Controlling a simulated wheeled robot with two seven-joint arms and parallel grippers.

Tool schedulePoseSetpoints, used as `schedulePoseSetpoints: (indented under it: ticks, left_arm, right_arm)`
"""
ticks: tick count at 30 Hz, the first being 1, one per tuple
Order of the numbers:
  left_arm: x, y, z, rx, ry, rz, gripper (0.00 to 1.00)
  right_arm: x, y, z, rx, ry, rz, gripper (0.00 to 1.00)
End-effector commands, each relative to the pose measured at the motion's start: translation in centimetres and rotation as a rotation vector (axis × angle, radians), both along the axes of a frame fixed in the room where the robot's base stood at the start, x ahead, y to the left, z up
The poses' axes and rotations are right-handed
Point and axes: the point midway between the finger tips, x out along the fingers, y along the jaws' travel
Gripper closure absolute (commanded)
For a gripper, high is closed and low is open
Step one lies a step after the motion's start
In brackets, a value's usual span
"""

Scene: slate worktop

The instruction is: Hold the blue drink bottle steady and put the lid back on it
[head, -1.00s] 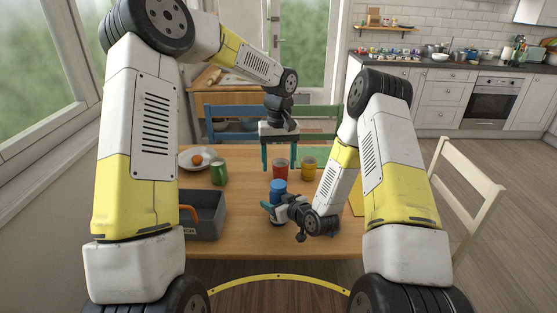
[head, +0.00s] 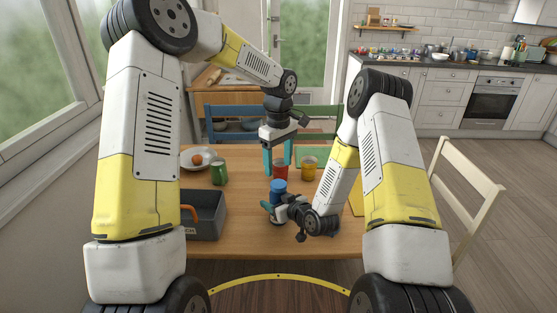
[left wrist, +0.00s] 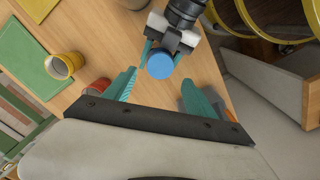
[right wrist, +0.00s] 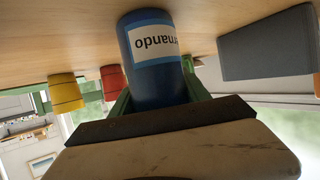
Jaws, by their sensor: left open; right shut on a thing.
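The blue drink bottle (head: 277,214) stands upright on the table. Its dark blue body and white name label show in the right wrist view (right wrist: 153,65). A brighter blue round lid (head: 278,186) sits on top of the bottle; it also shows from above in the left wrist view (left wrist: 160,65). Whether it is fully tight cannot be told. My right gripper (head: 273,206) is shut around the bottle's body. My left gripper (head: 278,168) is open and empty, above and beyond the bottle, its teal fingers apart from the lid.
A red cup (head: 280,172) and a yellow cup (head: 309,169) stand behind the bottle. A grey caddy (head: 205,222) stands at the left. The table's front is clear.

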Motion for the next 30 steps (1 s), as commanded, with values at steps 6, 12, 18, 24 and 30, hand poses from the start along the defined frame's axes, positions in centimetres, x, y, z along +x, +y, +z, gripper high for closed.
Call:
schedulePoseSetpoints:
  ticks: [6, 12, 18, 24, 30]
  left_arm:
    - [-0.1, 0.0, -3.6, 0.0, 0.004, -0.002, 0.35]
    - [-0.1, 0.0, -6.0, -0.001, 0.004, -0.002, 0.35]
    - [-0.1, 0.0, -7.0, -0.001, 0.001, -0.001, 0.35]
    - [0.0, 0.0, -7.0, -0.001, 0.001, -0.001, 0.35]
    - [0.0, 0.0, -7.0, -0.001, 0.001, -0.001, 0.67]
  right_arm:
    - [0.0, 0.0, 0.1, 0.001, -0.002, 0.0, 1.0]
    - [0.0, 0.0, 0.1, 0.001, -0.002, 0.0, 1.0]
    - [0.0, 0.0, 0.1, 0.001, -0.002, 0.0, 1.0]
    - [0.0, 0.0, 0.1, 0.001, -0.001, 0.0, 1.0]
    - [0.0, 0.0, 0.1, 0.001, -0.001, 0.0, 1.0]
